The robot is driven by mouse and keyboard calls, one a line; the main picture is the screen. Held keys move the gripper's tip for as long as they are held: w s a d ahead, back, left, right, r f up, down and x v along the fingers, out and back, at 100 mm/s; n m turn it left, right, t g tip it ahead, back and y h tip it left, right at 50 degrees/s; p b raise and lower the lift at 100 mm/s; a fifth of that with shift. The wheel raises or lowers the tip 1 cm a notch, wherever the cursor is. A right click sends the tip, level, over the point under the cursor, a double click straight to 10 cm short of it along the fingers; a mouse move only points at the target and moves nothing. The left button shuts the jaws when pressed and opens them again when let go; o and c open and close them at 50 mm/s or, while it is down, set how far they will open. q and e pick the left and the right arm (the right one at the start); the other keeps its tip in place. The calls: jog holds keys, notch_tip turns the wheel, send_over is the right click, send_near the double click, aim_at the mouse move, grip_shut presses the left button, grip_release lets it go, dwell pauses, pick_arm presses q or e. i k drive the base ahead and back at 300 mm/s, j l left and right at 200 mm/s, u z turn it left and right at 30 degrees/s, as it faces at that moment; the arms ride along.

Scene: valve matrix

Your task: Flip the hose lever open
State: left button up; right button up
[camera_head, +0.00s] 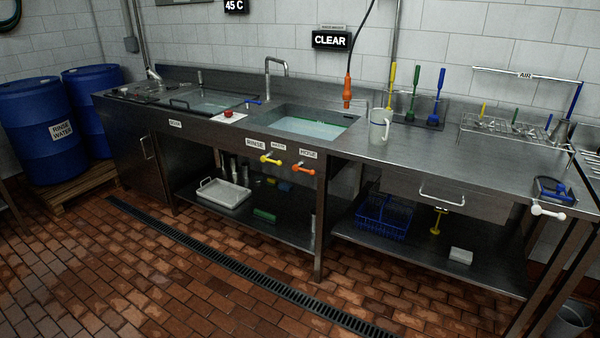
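A lever with an orange handle (303,169) sits on the front of the steel counter, just below a small label that seems to read HOSE (308,153). Its handle points right, near horizontal. A similar yellow lever (270,160) is to its left, below other small labels. A hose with an orange nozzle (347,88) hangs over the right edge of the sink (300,126), which holds water. Neither of my grippers is in view.
The steel counter (420,150) runs along the wall, with a clear jug (379,126), brushes and a rack on it. A white-handled lever (547,211) juts out at the right end. Blue drums (38,125) stand left. The brick floor in front is open.

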aim_at(295, 168)
jog(key=i, duration=0.7)
jog(key=i+j+z, duration=0.1)
jog(key=i+j, duration=0.2)
jog(key=i+j+z, duration=0.1)
jog(key=i+j, duration=0.25)
jog(key=i+j+z, duration=0.1)
jog(key=i+j, duration=0.15)
jog(key=j, duration=0.25)
jog(key=i+j+z, duration=0.1)
jog(key=i+j, duration=0.3)
jog(key=j, duration=0.3)
jog(key=i+j+z, duration=0.1)
jog(key=j, duration=0.25)
jog(key=i+j, duration=0.1)
jog(key=j, duration=0.3)
jog(key=i+j, duration=0.1)
jog(key=j, duration=0.3)
jog(key=z, duration=0.05)
